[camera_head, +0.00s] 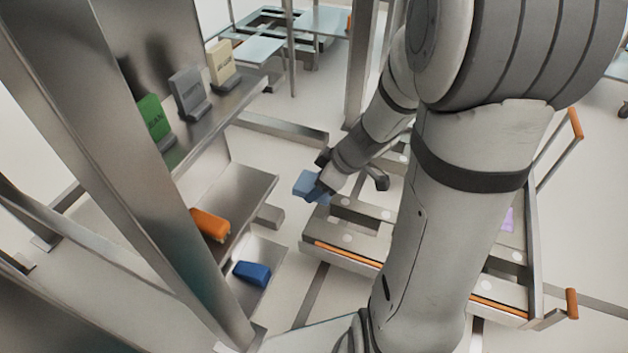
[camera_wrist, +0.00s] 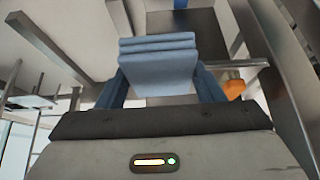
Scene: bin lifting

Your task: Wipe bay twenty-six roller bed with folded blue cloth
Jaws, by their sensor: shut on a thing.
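A folded light blue cloth (camera_head: 306,185) is held by my gripper (camera_head: 318,187) in the middle of the head view. In the wrist view the folded layers of the cloth (camera_wrist: 158,62) lie between the two blue fingers of my gripper (camera_wrist: 158,85), which is shut on it. The cloth is in the air, to the right of the metal shelves and apart from them. No bay number is readable, and I cannot tell which surface is the bay twenty-six roller bed.
Left metal shelves hold a green box (camera_head: 152,120), a grey box (camera_head: 187,92), a beige box (camera_head: 221,63), an orange object (camera_head: 210,225) and a dark blue object (camera_head: 252,272). A low metal cart (camera_head: 340,262) with orange strips stands beneath my arm. A post (camera_head: 150,160) stands at left.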

